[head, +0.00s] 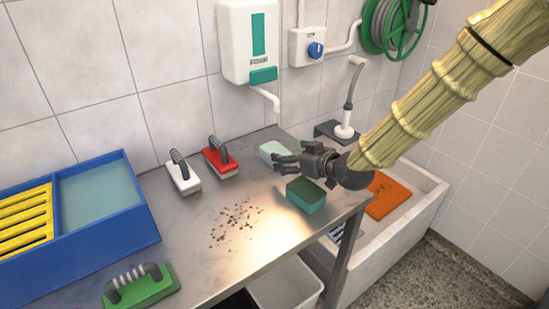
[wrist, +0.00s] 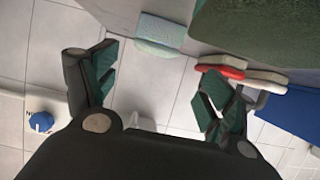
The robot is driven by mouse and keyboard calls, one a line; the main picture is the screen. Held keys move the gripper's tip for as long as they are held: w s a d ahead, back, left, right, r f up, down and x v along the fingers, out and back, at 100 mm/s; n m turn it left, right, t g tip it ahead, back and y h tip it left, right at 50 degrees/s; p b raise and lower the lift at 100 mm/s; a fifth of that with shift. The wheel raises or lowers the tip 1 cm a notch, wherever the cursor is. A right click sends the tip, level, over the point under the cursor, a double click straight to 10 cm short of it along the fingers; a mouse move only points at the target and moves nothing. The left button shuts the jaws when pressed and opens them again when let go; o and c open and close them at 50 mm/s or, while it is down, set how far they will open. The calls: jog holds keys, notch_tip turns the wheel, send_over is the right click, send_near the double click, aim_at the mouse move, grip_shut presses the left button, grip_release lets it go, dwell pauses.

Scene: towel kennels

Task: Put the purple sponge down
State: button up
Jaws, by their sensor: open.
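No purple sponge shows in either view. A teal sponge with a dark green top (head: 306,195) sits on the metal table, just below my gripper in the head view; its rough green side (wrist: 255,30) fills the upper right of the wrist view, outside the fingers. A pale teal sponge (head: 272,150) lies further back on the table, beyond my gripper; it also shows in the wrist view (wrist: 158,35). My gripper (head: 281,164) points left above the table. In the wrist view its fingers (wrist: 160,72) are spread with nothing between them.
A red brush (head: 220,160) and a white brush (head: 183,176) stand by the wall. A green brush (head: 142,288) is in front of the blue tray (head: 150,232). Brown crumbs (head: 235,222) lie mid-table. An orange cloth (head: 388,195) is over the white basin (head: 425,212).

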aim_at(275, 149)
jog(key=x, duration=0.4)
jog(key=shift+w+f+p, duration=0.15)
jog(key=shift+w+p, duration=0.15)
jog(key=shift+w, duration=0.05)
jog(key=shift+w+p+x, duration=0.2)
jog(key=shift+p+x, duration=0.4)
jog(key=shift+x, duration=2.15)
jog(key=shift+d, duration=0.15)
jog(key=c, duration=0.8)
jog(key=shift+r, duration=0.25)
